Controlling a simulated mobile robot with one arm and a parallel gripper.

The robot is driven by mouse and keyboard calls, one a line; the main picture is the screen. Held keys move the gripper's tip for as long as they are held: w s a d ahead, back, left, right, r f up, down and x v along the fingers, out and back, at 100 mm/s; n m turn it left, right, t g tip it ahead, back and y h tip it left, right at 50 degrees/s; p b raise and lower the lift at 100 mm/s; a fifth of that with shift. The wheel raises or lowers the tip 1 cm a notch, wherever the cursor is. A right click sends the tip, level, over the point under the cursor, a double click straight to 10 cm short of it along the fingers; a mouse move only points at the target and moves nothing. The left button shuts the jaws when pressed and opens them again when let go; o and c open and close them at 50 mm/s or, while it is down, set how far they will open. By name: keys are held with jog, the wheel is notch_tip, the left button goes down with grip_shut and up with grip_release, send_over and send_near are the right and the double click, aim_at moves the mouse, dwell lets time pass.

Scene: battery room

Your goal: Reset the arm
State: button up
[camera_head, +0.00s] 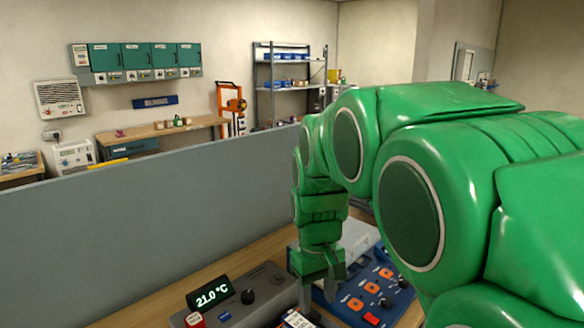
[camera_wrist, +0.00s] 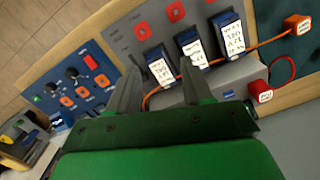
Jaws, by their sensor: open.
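My green arm reaches from the right side of the head view out over the bench. My gripper (camera_head: 318,288) points down above the bench, close to a blue control panel and a grey unit. In the wrist view its two grey fingers (camera_wrist: 158,70) stand apart, with nothing seen held between them. Beyond the fingertips are dark blue blocks with white written labels (camera_wrist: 161,71), standing in a row. I cannot tell from these views how far the fingertips are from the blocks.
The blue panel (camera_head: 357,295) has knobs and orange-framed buttons. An orange cable (camera_wrist: 266,43) runs past the blocks to an orange-capped block (camera_wrist: 297,24). A red-capped block (camera_wrist: 261,92) is nearby. A grey partition (camera_head: 130,225) stands behind the bench.

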jog(key=s+d+f+m, duration=0.1)
jog(key=s+d, duration=0.2)
jog(key=s, duration=0.5)
jog(key=s+d+f+m, duration=0.1)
jog(key=s+d+m, duration=0.1)
jog(key=s, duration=0.6)
jog(key=s+d+m+g, duration=0.1)
jog(key=s+d+m, duration=0.1)
jog(key=s+d, duration=0.3)
jog(key=s, duration=0.4)
jog(key=shift+f, duration=0.4)
jog(key=shift+s, duration=0.1)
